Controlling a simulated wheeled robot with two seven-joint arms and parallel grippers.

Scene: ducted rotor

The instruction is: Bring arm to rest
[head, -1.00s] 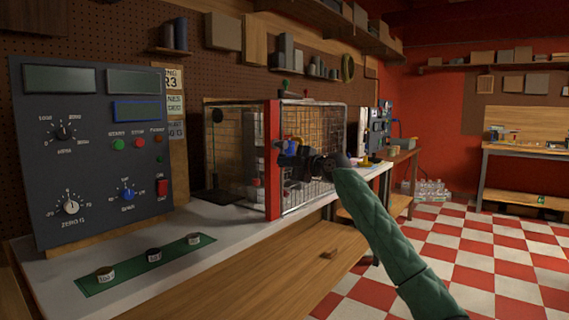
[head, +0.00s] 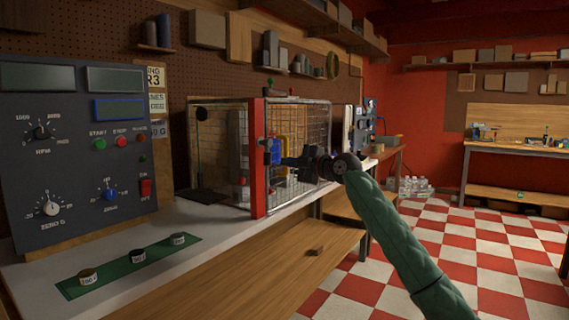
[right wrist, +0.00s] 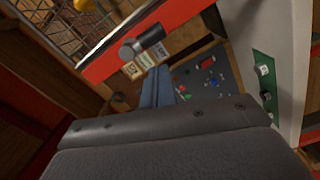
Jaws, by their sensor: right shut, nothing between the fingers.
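My right arm in its green quilted sleeve reaches from the lower right in the head view. Its right gripper (head: 284,160) is in front of the wire-mesh cage (head: 311,128) on the bench, near the red post (head: 258,157). It is shut and empty. In the right wrist view the blue-grey fingers (right wrist: 156,86) lie together, with the red bar (right wrist: 150,38) of the cage nearby. I cannot tell whether the gripper touches the cage. Part of the cage front is hidden behind the gripper and wrist. My left gripper is not in view.
A dark control panel (head: 85,150) stands at the left of the bench. Several small labelled cylinders sit on a green strip (head: 112,272) at the bench front. The checkered floor (head: 460,245) at right is clear.

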